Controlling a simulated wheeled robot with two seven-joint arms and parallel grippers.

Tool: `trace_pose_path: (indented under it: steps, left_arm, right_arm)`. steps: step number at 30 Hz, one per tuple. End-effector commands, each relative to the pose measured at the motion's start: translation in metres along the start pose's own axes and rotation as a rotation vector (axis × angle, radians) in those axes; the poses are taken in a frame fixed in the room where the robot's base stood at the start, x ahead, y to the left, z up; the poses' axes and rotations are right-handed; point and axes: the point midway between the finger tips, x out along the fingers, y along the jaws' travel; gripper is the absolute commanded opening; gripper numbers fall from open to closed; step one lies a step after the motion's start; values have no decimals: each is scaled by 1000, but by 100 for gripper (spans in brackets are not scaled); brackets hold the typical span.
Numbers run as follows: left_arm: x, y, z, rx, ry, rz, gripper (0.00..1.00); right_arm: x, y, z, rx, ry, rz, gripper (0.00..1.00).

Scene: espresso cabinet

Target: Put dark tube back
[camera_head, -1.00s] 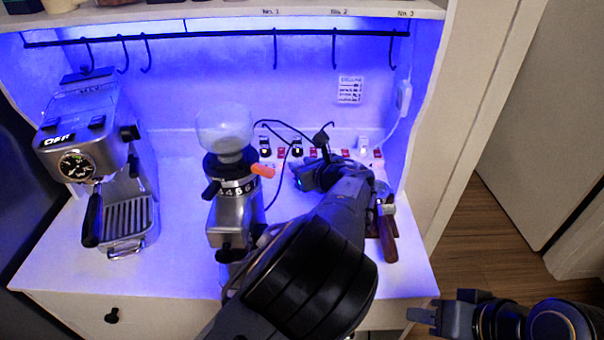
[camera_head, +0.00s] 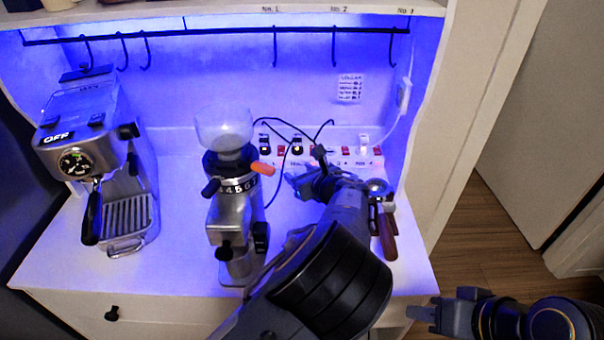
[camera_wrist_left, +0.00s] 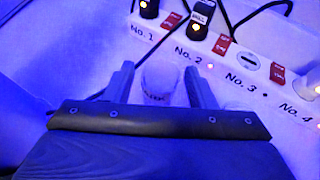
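In the left wrist view a pale, clear round container (camera_wrist_left: 159,80) with small, unreadable lettering shows between the fingers of my left gripper (camera_wrist_left: 160,88). The fingers are apart, with a gap visible on each side of it. I cannot tell whether it is the dark tube, and no other tube is clearly seen as dark. In the head view my left gripper (camera_head: 294,184) is low over the counter, in front of the power strip; my arm hides what lies below it. My right gripper (camera_head: 422,314) is at the bottom right, away from the counter, its opening unclear.
A power strip (camera_wrist_left: 216,62) with numbered sockets runs behind the left gripper. The grinder (camera_head: 238,200) stands just left of my left arm, and a wooden-handled portafilter (camera_head: 387,236) lies right of it. The espresso machine (camera_head: 88,150) is further left.

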Motion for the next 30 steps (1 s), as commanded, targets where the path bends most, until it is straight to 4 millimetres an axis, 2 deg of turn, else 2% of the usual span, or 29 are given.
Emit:
trace_pose_path:
  steps: [8, 11, 21, 25, 30]
  left_arm:
    - [-4, 0, 5, -1, 0, -2, 51]
    - [-18, -1, 3, -2, 0, -4, 51]
    - [-90, -1, 3, -2, 1, -5, 51]
    - [-109, -1, 3, -1, 1, -3, 51]
    - [-121, 0, 3, 0, 0, 0, 51]
  right_arm:
    - [-3, -1, -2, 0, 0, 0, 36]
    - [1, 0, 0, 0, 0, 0, 36]
    - [8, 4, 4, 0, 0, 0, 36]
    - [9, 4, 4, 0, 0, 0, 36]
    - [10, 4, 5, 0, 0, 0, 36]
